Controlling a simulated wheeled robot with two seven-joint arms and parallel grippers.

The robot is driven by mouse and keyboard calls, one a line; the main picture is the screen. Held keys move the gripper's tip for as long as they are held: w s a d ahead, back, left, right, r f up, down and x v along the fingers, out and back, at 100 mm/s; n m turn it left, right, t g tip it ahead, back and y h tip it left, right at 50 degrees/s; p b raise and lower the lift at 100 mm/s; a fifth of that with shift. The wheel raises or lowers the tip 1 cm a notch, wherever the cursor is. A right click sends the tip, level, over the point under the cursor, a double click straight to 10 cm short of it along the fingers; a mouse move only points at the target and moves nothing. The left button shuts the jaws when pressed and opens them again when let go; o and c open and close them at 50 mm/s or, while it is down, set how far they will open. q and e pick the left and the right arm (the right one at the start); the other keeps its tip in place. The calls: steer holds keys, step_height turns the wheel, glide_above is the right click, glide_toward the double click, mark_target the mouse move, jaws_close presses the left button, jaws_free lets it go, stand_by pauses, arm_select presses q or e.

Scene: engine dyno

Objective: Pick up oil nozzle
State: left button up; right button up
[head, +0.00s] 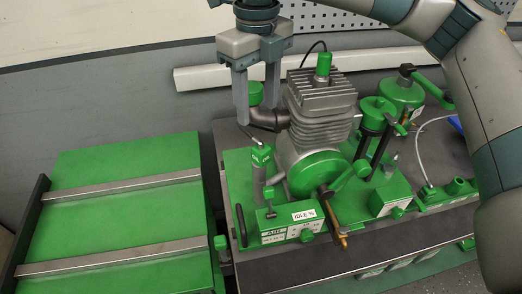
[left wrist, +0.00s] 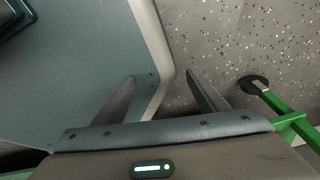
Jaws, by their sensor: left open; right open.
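My right gripper (head: 257,112) points down in the head view, its two grey fingers apart. Nothing shows held between them. A slim grey cylinder with a green top and a thin tip (head: 262,165) stands below the fingers, at the left front of the engine; I cannot tell for sure that it is the oil nozzle. The fingertips look higher than this piece and apart from it. My left gripper (left wrist: 160,78) is open and empty in the left wrist view, over speckled floor and a grey-blue surface. It is not visible in the head view.
A finned grey engine (head: 322,115) with a green flywheel stands close right of my right gripper. A green control box (head: 285,224) is in front. Green canisters (head: 401,93) stand behind right. A green cart top (head: 120,225) with metal rails lies left. A green bar (left wrist: 290,120) shows beside my left gripper.

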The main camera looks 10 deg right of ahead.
mark_target(261, 142)
step_height(261, 142, down, 3)
steer(key=shift+s+r+p, duration=0.1)
steer(key=shift+p, duration=0.5)
step_height(261, 142, down, 4)
steer(key=shift+p, duration=0.7)
arm_select(q)
steer(key=shift+s+a+r+g, duration=0.15)
steer(key=shift+s+a+r, duration=0.05)
steer(key=shift+s+r, duration=0.4)
steer(key=shift+s+a+r+g, duration=0.15)
steer(key=shift+s+a+r, duration=0.05)
steer(key=shift+s+r, duration=0.4)
arm_select(e)
steer(key=shift+f, duration=0.6)
arm_select(q)
steer(key=shift+w+r, duration=0.1)
steer(key=shift+w, duration=0.05)
arm_select(e)
steer(key=shift+d+f+p, duration=0.15)
steer(key=shift+f+p, duration=0.4)
steer(key=shift+p, duration=0.25)
steer(key=f+p, duration=0.2)
steer(key=f, duration=0.1)
steer(key=shift+s+d+f, duration=0.15)
steer(key=shift+d+f, duration=0.05)
steer(key=shift+f, duration=0.35)
arm_select(q)
step_height(261, 142, up, 3)
steer(key=shift+r, duration=0.2)
